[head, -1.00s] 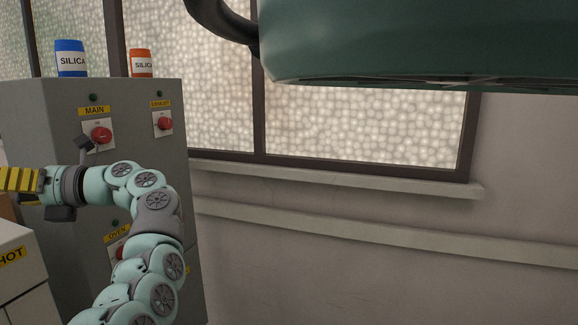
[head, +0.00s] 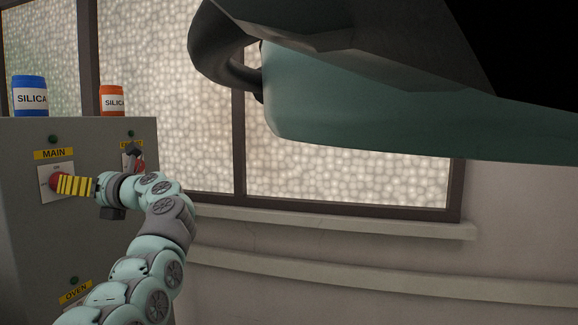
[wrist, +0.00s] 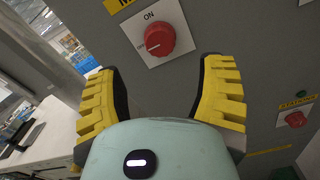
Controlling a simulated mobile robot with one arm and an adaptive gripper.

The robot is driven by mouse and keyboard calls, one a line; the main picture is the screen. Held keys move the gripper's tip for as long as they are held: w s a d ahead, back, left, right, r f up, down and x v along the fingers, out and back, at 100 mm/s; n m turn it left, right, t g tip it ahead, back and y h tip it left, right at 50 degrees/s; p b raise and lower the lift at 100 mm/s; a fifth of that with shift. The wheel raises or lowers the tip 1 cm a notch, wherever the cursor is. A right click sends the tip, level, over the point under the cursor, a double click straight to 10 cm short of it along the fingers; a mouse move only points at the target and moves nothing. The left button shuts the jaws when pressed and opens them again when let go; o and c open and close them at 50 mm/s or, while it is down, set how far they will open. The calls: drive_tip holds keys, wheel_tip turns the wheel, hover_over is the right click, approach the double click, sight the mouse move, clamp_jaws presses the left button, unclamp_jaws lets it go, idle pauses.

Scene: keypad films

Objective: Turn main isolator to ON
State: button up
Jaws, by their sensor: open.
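The main isolator is a red round knob (wrist: 160,37) on a white plate marked ON at the top and OFF at the left. Its pale pointer mark appears to face left, towards OFF. In the head view the MAIN label (head: 54,154) sits above the knob (head: 55,182), which my gripper partly covers. My gripper (wrist: 160,68) is open and empty, its yellow ribbed fingers spread wider than the knob. The knob lies beyond the fingertips, roughly between them, in the wrist view. In the head view my gripper (head: 68,185) overlaps the knob's right side; contact cannot be told.
The grey cabinet (head: 30,240) carries another red knob (head: 137,165) right of MAIN, partly hidden by my wrist, and an OVEN label (head: 76,292) lower down. Blue (head: 30,97) and orange (head: 113,101) SILICA tubs stand on top. A dark green lamp (head: 53,139) is above MAIN.

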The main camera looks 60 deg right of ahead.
drive_tip(key=p+x, duration=0.3)
drive_tip(key=x, duration=0.3)
drive_tip(key=shift+w, duration=0.35)
drive_tip(key=shift+o, duration=0.4)
drive_tip(key=shift+a, duration=0.1)
drive_tip(key=c, duration=1.3)
